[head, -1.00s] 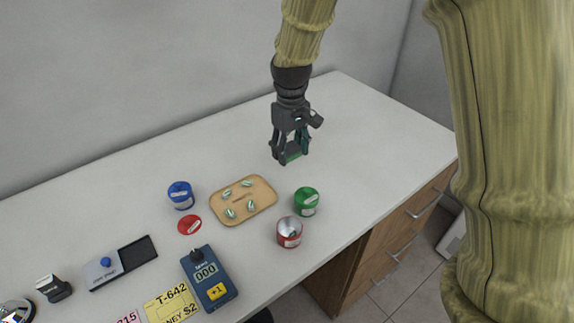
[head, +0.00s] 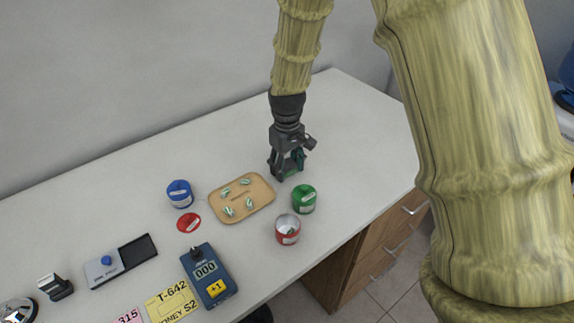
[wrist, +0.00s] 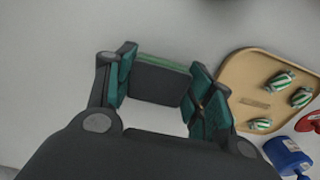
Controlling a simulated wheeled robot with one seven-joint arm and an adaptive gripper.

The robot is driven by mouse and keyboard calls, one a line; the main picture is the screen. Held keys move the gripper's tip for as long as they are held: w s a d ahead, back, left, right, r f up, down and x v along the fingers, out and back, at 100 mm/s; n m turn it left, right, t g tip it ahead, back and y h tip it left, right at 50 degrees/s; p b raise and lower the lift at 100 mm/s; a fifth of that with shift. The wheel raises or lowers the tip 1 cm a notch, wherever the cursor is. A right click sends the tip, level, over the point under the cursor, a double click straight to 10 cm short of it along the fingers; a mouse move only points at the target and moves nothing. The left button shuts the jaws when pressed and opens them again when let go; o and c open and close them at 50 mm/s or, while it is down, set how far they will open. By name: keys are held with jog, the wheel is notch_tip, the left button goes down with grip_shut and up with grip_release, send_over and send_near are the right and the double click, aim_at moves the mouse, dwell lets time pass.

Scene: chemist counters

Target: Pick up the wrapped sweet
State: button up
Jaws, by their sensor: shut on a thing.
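Several green-and-white wrapped sweets lie on a tan wooden tray (head: 262,190); one sweet (head: 245,181) is at its back, another (head: 249,202) at its front right. Part of the tray (wrist: 240,75) and three sweets, one of them at the top (wrist: 281,80), also show in the wrist view. My gripper (head: 287,172) is just behind and right of the tray. Its fingers are apart, shut on a dark grey block with a green edge (wrist: 160,82). No sweet shows between the fingers.
A blue jar (head: 179,194) and red lid (head: 189,222) are left. A blue counter device (head: 206,275) is in front. The counter's back right is clear.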

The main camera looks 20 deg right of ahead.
jog(key=shift+f, duration=0.15)
jog(key=o, duration=0.9)
jog(key=shift+w, duration=0.1)
